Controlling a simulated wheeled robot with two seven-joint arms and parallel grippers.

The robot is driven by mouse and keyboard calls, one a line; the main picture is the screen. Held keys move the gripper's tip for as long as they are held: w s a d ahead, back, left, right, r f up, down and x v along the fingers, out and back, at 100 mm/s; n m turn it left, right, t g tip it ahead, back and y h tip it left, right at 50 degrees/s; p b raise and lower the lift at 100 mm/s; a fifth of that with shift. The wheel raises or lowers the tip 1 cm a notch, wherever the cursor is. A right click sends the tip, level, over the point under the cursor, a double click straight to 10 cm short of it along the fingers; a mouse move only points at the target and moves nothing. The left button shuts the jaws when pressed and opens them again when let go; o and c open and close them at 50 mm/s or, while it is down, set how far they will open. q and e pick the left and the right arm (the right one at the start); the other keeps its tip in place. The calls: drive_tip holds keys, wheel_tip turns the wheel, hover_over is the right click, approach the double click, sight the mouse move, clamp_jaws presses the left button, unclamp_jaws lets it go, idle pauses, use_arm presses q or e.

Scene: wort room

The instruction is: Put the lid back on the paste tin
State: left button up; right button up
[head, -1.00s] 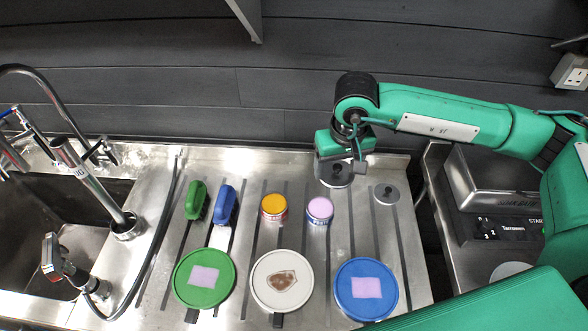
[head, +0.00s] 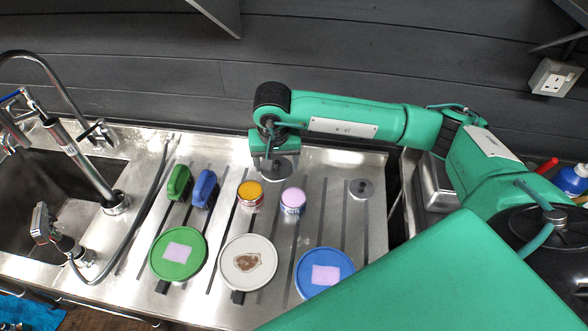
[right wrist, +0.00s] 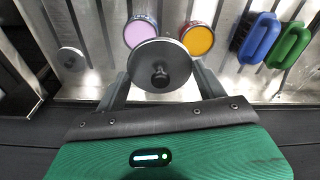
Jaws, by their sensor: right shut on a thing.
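The tin with lilac contents (head: 293,201) stands open on the steel drainer; its label reads something like paste. It also shows in the right wrist view (right wrist: 141,29). My right gripper (head: 273,162) is shut on a round grey lid with a dark centre knob (head: 280,172). The lid is behind the lilac and yellow tins in the head view, apart from both. In the right wrist view the lid (right wrist: 158,62) sits between the fingers and overlaps the lilac tin's edge. A second grey lid (head: 361,188) lies on the drainer at the right. My left gripper is not in view.
A tin with yellow contents (head: 250,194) stands left of the lilac one. Green (head: 179,182) and blue (head: 205,188) brushes lie further left. Green (head: 160,268), white (head: 232,278) and blue (head: 310,287) round discs lie in front. A sink with taps is at left.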

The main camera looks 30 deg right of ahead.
drive_tip(key=shift+w+d+f+m+p, duration=0.2)
drive_tip(key=shift+f+m+p, duration=0.1)
drive_tip(key=shift+f+m, duration=0.25)
drive_tip(key=shift+w+d+f+m+p, duration=0.1)
drive_tip(key=shift+d+f+m+p, duration=0.15)
drive_tip(key=shift+f+m, duration=0.3)
use_arm(q)
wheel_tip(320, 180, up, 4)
drive_tip(key=p, duration=0.2)
use_arm(e)
drive_tip(key=d+f+m, duration=0.1)
drive_tip(key=f, duration=0.1)
drive_tip(key=d+f+m, duration=0.1)
drive_tip(key=f+m, duration=0.1)
drive_tip(key=s+d+f+m, duration=0.1)
drive_tip(key=f, duration=0.1)
drive_tip(key=shift+d+f+m+h, duration=0.2)
drive_tip(key=shift+f+m+h, duration=0.1)
drive_tip(key=shift+f+m, duration=0.1)
drive_tip(key=shift+f+b, duration=0.75)
drive_tip(key=shift+f, duration=0.75)
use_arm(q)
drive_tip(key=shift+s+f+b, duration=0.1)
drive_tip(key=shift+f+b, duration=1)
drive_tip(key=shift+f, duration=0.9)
use_arm(e)
drive_tip(key=shift+f, duration=1.2)
